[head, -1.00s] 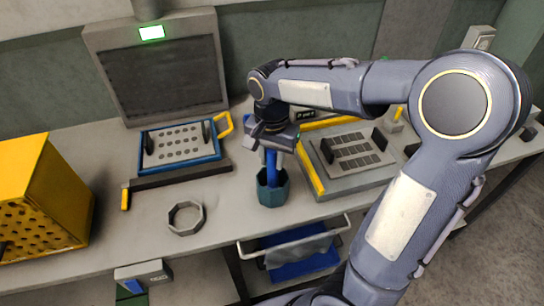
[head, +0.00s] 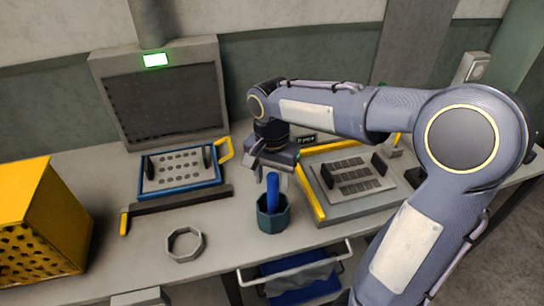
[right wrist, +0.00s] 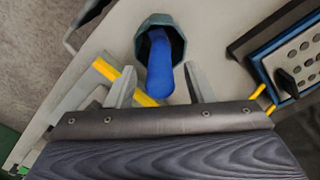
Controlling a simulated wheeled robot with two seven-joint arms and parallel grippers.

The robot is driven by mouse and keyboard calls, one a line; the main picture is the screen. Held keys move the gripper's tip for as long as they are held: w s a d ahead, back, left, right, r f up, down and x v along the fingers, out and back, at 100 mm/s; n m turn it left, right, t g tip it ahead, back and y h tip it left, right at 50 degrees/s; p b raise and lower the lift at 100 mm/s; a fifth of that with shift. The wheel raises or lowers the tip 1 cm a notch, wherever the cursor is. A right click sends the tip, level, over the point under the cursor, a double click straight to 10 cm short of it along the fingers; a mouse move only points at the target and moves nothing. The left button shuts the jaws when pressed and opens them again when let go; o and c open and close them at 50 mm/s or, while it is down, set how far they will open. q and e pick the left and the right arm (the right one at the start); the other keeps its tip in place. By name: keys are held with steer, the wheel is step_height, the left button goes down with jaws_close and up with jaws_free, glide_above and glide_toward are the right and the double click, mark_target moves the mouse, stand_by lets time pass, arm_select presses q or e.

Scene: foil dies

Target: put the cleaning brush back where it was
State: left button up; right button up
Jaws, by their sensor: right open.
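The cleaning brush shows as a blue handle (head: 272,193) standing upright in a dark teal cup (head: 273,223) on the bench. Its lower end is hidden inside the cup. My right gripper (head: 272,176) is above the cup, pointing down, with its fingers apart around the top of the handle. In the right wrist view the blue handle (right wrist: 160,70) rises from the cup (right wrist: 150,27) toward the space between the open fingers (right wrist: 162,88). I see no finger closed on it. My left gripper is not in view.
Right of the cup is a grey fixture (head: 350,185) with a yellow edge. Left are a blue-framed perforated plate (head: 180,187), a grey ring (head: 185,245) and a yellow box (head: 42,215). A rail with blue and grey cloths (head: 300,275) hangs at the front edge.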

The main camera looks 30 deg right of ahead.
step_height(320, 180, up, 10)
steer(key=shift+f, duration=0.25)
steer(key=shift+s+r, duration=0.15)
steer(key=shift+s, duration=0.05)
steer(key=s+a+f+n+t+y, duration=0.2)
steer(key=s+f+n, duration=0.2)
steer(key=s, duration=0.4)
steer(key=s+a+f+n+t+y, duration=0.1)
steer(key=s+f+n+t, duration=0.2)
steer(key=s, duration=0.5)
step_height(320, 180, down, 2)
steer(key=shift+s+a+f+n+t+y, duration=0.2)
steer(key=shift+a+n+t+y, duration=0.15)
steer(key=shift+n, duration=0.45)
